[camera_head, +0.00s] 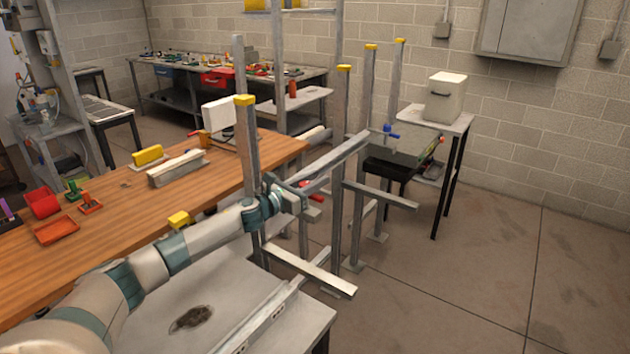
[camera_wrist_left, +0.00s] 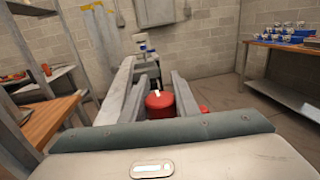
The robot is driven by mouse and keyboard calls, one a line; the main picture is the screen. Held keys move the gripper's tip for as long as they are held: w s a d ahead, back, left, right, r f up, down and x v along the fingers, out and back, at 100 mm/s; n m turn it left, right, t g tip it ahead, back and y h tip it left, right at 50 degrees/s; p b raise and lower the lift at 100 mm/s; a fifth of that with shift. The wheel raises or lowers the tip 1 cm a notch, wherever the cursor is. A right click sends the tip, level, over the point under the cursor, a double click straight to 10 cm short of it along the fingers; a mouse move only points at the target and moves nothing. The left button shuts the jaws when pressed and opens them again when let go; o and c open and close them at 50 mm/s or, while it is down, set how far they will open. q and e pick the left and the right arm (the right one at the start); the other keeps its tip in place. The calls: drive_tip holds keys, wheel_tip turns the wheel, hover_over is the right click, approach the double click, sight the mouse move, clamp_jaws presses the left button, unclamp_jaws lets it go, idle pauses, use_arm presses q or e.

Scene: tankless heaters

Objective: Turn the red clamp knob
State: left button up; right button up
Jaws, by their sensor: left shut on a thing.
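The red clamp knob (camera_head: 311,185) shows at the end of my left arm in the head view, beside the grey metal frame and partly hidden by my gripper. My left gripper (camera_head: 303,190) is at the knob. In the left wrist view, the red knob (camera_wrist_left: 160,103) sits between the two grey fingers of my left gripper (camera_wrist_left: 160,92), which is shut on it. The right gripper is not in view.
A grey rail (camera_head: 335,163) runs back from the knob to a blue clamp (camera_head: 388,132). A wooden workbench (camera_head: 110,205) lies to the left. The floor (camera_head: 490,270) at the right is clear.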

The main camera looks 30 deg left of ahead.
sight(304, 182)
use_arm(q)
drive_tip(key=shift+y, duration=0.3)
drive_tip(key=shift+s+a+r+n+g+y+p, duration=0.15)
drive_tip(key=shift+a+n+g+y+p, duration=0.7)
drive_tip(key=shift+n+y, duration=1.6)
drive_tip(key=shift+s+a+f+n+g+y+p, duration=0.1)
drive_tip(key=shift+s+a+n+g+y+p, duration=0.25)
drive_tip(key=shift+n+g+y+p, duration=1.95)
drive_tip(key=shift+s+a+r+n+t+y+p, duration=0.1)
drive_tip(key=shift+a+n+t+y+p, duration=0.95)
drive_tip(key=shift+y, duration=2.8)
drive_tip(key=shift+d+n+g+b, duration=0.35)
drive_tip(key=shift+n+g+b, duration=0.05)
drive_tip(key=shift+g+b, duration=0.25)
drive_tip(key=o, duration=1.1)
drive_tip(key=shift+c, duration=0.2)
